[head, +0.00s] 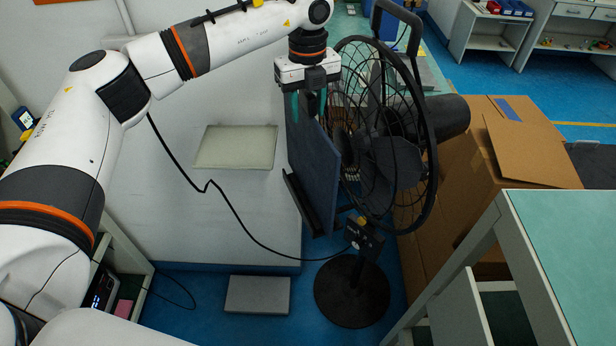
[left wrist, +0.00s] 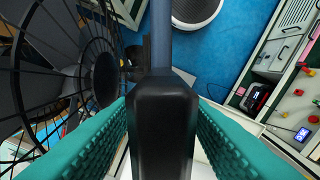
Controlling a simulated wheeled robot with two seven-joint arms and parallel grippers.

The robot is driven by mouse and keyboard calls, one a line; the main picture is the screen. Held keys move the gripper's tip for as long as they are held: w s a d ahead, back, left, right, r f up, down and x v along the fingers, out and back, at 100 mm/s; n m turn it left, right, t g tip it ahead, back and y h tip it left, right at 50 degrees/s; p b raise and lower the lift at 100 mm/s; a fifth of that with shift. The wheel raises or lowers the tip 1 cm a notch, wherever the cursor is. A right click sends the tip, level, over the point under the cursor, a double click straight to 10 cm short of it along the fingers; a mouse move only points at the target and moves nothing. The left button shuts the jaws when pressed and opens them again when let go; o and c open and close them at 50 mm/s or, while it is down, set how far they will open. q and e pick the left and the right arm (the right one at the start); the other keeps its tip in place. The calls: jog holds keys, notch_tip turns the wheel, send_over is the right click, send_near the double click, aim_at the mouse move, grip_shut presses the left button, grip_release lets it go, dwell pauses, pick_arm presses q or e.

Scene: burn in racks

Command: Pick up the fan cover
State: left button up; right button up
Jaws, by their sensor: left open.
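A flat dark blue panel (head: 315,165), which I take for the fan cover, stands upright on the left side of the black fan (head: 385,140). My left gripper (head: 309,105) points down over the panel's top edge. Its teal fingers are open. In the left wrist view a black block (left wrist: 162,115) at the panel's top lies between the fingers, with the panel (left wrist: 161,35) seen edge-on beyond it. I cannot tell whether either finger touches the block. The fan's wire cage is just beside the gripper. My right gripper is not in view.
The fan's round base (head: 352,292) stands on the blue floor near a grey slab (head: 258,295). Cardboard boxes (head: 535,150) are behind the fan. A green-topped table (head: 570,235) stands at the right. A black cable runs to the fan stand.

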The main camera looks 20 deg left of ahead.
pick_arm(q)
jog(key=shift+s, duration=0.1)
jog(key=c, duration=0.9)
grip_shut()
jog(key=shift+r, duration=0.15)
